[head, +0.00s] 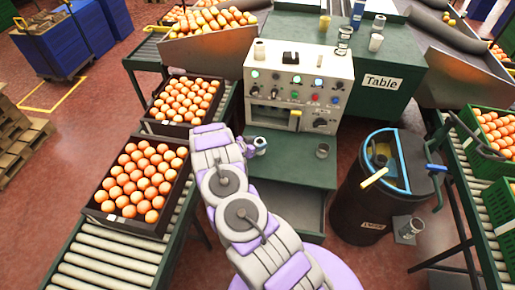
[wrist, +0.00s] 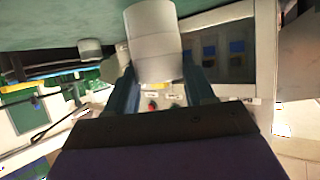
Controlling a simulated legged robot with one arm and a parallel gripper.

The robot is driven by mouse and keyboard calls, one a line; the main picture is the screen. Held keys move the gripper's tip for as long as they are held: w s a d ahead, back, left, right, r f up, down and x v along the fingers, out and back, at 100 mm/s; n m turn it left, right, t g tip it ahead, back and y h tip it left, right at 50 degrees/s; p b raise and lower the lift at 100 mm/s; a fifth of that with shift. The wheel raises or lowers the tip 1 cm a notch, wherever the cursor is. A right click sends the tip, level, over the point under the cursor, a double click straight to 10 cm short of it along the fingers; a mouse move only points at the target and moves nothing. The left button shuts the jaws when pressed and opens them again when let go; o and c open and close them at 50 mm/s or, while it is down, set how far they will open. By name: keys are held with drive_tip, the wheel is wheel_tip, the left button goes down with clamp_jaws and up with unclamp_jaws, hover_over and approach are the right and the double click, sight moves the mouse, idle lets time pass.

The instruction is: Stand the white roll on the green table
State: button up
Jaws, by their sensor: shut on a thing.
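A white roll (wrist: 153,42) sits between the two fingers of my gripper (wrist: 158,76) in the wrist view. The gripper is shut on it. In the head view my gripper (head: 250,147) is over the left part of the low green table (head: 288,166), in front of the control panel. The held roll (head: 260,143) shows there as a small pale cylinder at the fingertips. The green surface (wrist: 60,32) lies along the top of the wrist view, close to the roll's end. I cannot tell whether the roll touches it.
A grey cup-like cylinder (head: 322,151) stands on the low table to the right; it also shows in the wrist view (wrist: 90,50). The control panel (head: 298,88) rises behind. Crates of oranges (head: 160,228) line the left conveyor. A dark bin (head: 375,205) stands at right.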

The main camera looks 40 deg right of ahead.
drive_tip(key=shift+w+d, duration=0.1)
drive_tip(key=shift+w, duration=0.1)
drive_tip(key=shift+d+f+b, duration=0.1)
drive_tip(key=shift+f+b, duration=0.55)
drive_tip(key=shift+f, duration=1.05)
drive_tip(key=shift+f, duration=0.15)
drive_tip(key=o, duration=1)
